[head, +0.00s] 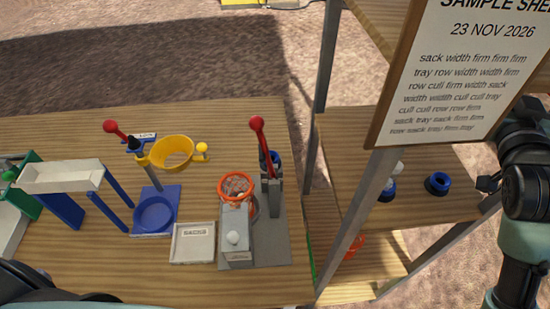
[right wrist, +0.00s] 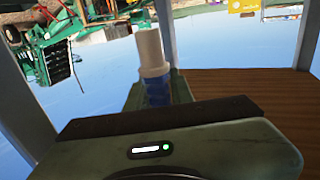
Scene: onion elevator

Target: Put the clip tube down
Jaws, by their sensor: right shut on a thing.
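The clip tube (right wrist: 152,55) shows in the right wrist view as a white cylinder with a wider white collar and a blue lower part. It stands roughly upright in that view, between the green fingers of my right gripper (right wrist: 155,95), which is shut on it. Its lower end is hidden by the gripper. In the head view my right gripper (head: 484,184) is at the right edge of the wooden shelf; the tube in its grip cannot be made out there. My left gripper is not in view.
A blue ring-shaped piece (head: 437,183) and a white and blue piece (head: 388,190) are on the shelf (head: 420,207). A metal post (head: 358,220) and the sample sheet board (head: 455,75) stand in front.

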